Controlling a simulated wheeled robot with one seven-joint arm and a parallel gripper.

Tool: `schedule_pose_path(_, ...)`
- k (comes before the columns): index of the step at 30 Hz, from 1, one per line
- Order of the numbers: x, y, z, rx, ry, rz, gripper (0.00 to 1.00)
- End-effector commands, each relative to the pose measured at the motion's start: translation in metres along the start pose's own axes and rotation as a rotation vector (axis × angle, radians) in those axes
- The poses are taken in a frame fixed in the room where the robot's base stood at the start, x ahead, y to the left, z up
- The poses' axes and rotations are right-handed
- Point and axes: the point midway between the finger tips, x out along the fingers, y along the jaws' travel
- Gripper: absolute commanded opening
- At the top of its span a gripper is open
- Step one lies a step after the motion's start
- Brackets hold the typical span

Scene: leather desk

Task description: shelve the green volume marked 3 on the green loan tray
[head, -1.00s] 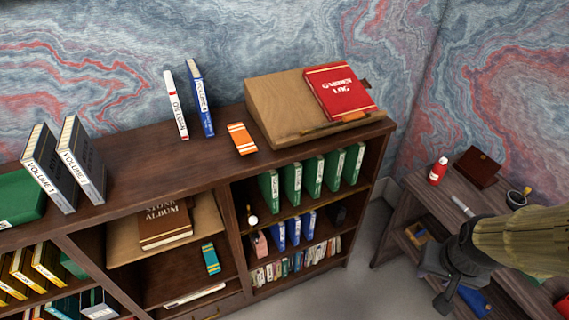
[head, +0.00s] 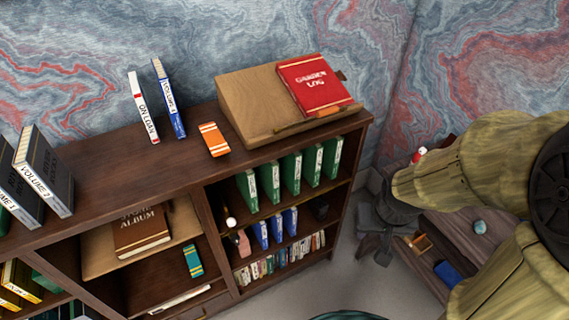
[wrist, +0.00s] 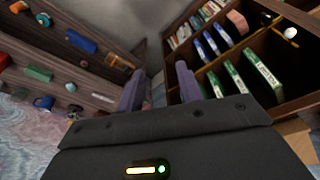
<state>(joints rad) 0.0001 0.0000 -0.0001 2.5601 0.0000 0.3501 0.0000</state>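Several green volumes (head: 290,173) stand upright in a row on the upper shelf at the bookcase's right end; their numbers are too small to read. They also show in the wrist view (wrist: 264,82), beyond the right finger. Only a green sliver (head: 4,222) shows at the left edge of the head view, on the bookcase top; I cannot tell whether it is tray or book. My gripper (head: 374,243) is in front of the bookcase's right end, apart from the books. In the wrist view, its fingers (wrist: 160,92) are spread with nothing held between them.
The bookcase top (head: 110,185) bears dark volumes (head: 45,170), an on-loan marker (head: 143,108), a blue volume (head: 169,100), an orange item (head: 213,139) and a sloped stand (head: 246,100) with a red log (head: 316,85). A desk (head: 470,235) stands right.

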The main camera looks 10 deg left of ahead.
Motion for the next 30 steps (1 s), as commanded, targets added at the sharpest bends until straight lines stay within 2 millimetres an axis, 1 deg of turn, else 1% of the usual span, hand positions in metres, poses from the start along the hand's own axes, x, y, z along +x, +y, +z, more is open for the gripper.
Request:
schedule_pose_path(1,0.000,0.000,0.000,0.000,0.000,0.000,0.42)
schedule_pose_path(2,0.001,0.000,0.000,0.000,0.001,0.000,0.48)
schedule_pose_path(3,0.002,0.000,-0.001,-0.002,0.006,0.001,0.51)
schedule_pose_path(5,0.007,0.001,-0.005,-0.007,0.021,0.003,0.51)
schedule_pose_path(8,0.025,0.002,-0.019,-0.030,0.077,0.010,0.51)
schedule_pose_path(11,0.051,0.002,-0.044,-0.069,0.177,0.015,0.51)
schedule_pose_path(12,0.063,0.001,-0.056,-0.091,0.227,0.015,0.51)
schedule_pose_path(16,0.099,-0.007,-0.098,-0.165,0.406,-0.004,0.51)
schedule_pose_path(21,0.137,-0.028,-0.144,-0.256,0.643,-0.072,0.51)
schedule_pose_path(24,0.156,-0.044,-0.165,-0.305,0.779,-0.133,0.51)
schedule_pose_path(27,0.172,-0.062,-0.180,-0.343,0.913,-0.208,0.51)
schedule_pose_path(30,0.185,-0.079,-0.190,-0.372,1.046,-0.298,0.51)
